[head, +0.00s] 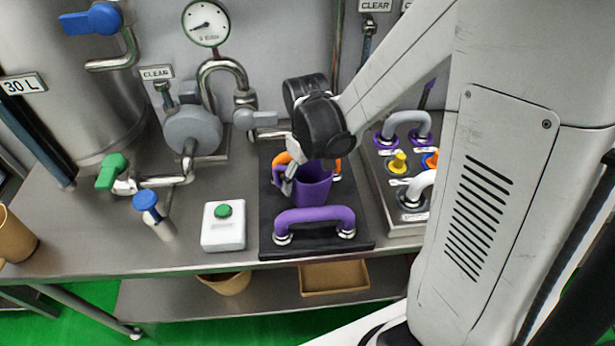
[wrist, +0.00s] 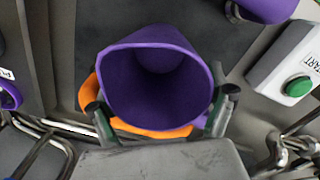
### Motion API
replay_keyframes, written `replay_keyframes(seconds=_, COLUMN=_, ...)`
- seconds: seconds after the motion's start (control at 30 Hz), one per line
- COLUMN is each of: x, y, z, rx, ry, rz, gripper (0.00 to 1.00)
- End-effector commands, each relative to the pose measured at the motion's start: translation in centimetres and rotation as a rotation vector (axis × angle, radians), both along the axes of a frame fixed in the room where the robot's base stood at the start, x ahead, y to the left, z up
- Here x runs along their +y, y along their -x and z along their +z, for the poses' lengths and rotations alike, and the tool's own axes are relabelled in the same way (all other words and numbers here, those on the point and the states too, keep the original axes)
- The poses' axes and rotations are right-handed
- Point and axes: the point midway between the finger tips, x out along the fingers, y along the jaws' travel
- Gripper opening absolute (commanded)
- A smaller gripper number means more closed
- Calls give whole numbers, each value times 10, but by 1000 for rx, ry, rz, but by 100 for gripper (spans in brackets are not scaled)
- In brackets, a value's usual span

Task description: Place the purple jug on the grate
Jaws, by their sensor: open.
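The purple jug (head: 314,187) stands upright on a black plate (head: 268,240) at the middle of the bench. In the wrist view the jug (wrist: 160,75) shows its open, empty mouth. My gripper (head: 305,172) is down at the jug, with one finger at its left side in the head view. In the wrist view my gripper (wrist: 160,112) has its fingers spread on either side of the jug, open; whether they touch its wall I cannot tell. No grate can be clearly made out; the plate's surface under the jug is partly hidden.
A purple handle (head: 315,216) stands at the plate's front and an orange handle (head: 282,159) behind the jug. A white box with a green button (head: 224,211) is left of the plate. A control panel (head: 408,217) stands right. Pipes and valves line the back.

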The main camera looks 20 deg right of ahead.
Motion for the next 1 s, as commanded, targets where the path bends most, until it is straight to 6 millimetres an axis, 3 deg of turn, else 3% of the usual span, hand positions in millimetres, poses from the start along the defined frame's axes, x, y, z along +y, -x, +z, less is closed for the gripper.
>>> replay_keyframes(seconds=0.5, x=1, y=1, z=86, rx=0, ry=0, rz=0, gripper=87)
replay_keyframes(seconds=0.87, x=1, y=2, z=116, rx=-6, ry=0, rz=-3, gripper=87)
replay_keyframes(seconds=1.0, x=1, y=12, z=128, rx=-51, ry=-2, rz=-21, gripper=87)
